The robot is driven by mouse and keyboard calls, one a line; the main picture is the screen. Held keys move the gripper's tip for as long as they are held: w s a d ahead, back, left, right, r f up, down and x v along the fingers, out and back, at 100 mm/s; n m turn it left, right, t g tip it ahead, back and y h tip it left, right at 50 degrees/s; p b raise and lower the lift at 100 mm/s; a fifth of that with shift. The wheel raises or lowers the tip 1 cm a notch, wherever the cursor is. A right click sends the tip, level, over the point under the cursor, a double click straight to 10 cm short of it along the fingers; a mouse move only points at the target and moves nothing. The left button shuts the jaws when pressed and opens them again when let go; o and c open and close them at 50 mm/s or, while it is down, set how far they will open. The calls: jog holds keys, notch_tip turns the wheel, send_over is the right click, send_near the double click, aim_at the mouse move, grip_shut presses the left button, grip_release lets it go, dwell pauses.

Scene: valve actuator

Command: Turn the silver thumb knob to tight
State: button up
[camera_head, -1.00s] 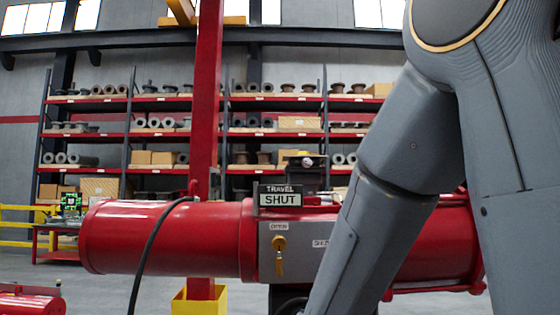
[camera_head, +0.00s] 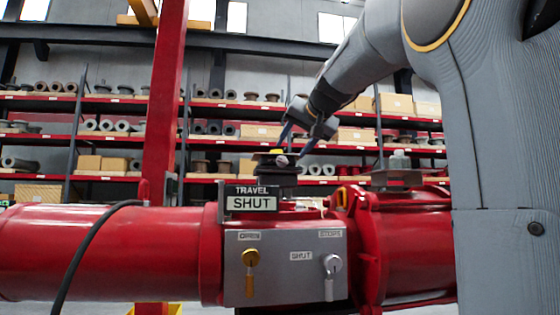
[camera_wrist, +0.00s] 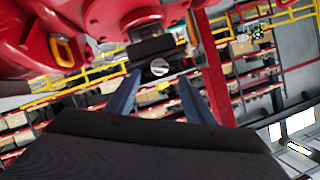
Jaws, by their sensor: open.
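Any tight marking is not readable.
A TRAVEL SHUT sign (camera_head: 250,199) stands just left of the block. The grey front panel (camera_head: 290,268) carries a yellow key-like handle (camera_head: 250,270) and a silver one (camera_head: 331,272). A bolted fitting (camera_head: 398,170) rises at the right. Shelves (camera_head: 90,140) stand well behind.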

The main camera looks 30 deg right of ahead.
aim_at(284, 160)
jog(key=shift+p+x, duration=1.15)
jog(key=shift+x, duration=2.35)
jog(key=shift+f, duration=0.1)
jog(key=c, duration=1)
